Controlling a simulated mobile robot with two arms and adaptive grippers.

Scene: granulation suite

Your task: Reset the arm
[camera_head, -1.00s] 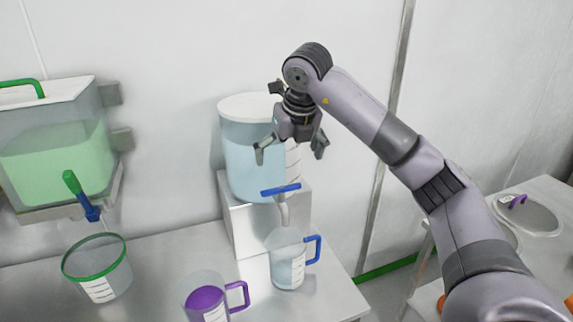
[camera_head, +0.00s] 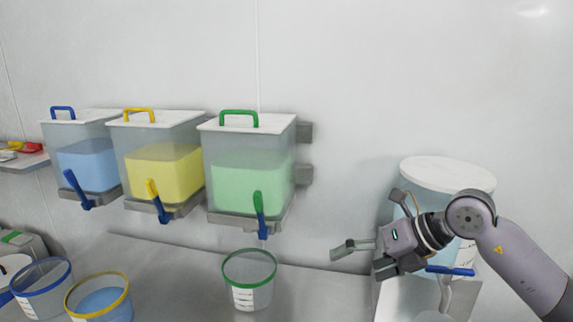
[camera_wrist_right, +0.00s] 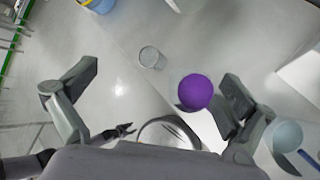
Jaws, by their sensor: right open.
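My right gripper (camera_head: 355,255) is open and empty in the head view, pointing left in front of the white-lidded round tank (camera_head: 447,172). Its arm comes in from the lower right. In the right wrist view the open fingers (camera_wrist_right: 160,95) stand wide apart above the bench, with nothing between them held. My left gripper is not in the head view.
Wall dispensers hold blue (camera_head: 88,165), yellow (camera_head: 165,172) and green (camera_head: 248,180) contents. A green-rimmed cup (camera_head: 249,280) stands below the green one. Blue-rimmed (camera_head: 42,285) and yellow-rimmed (camera_head: 100,297) containers stand at lower left.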

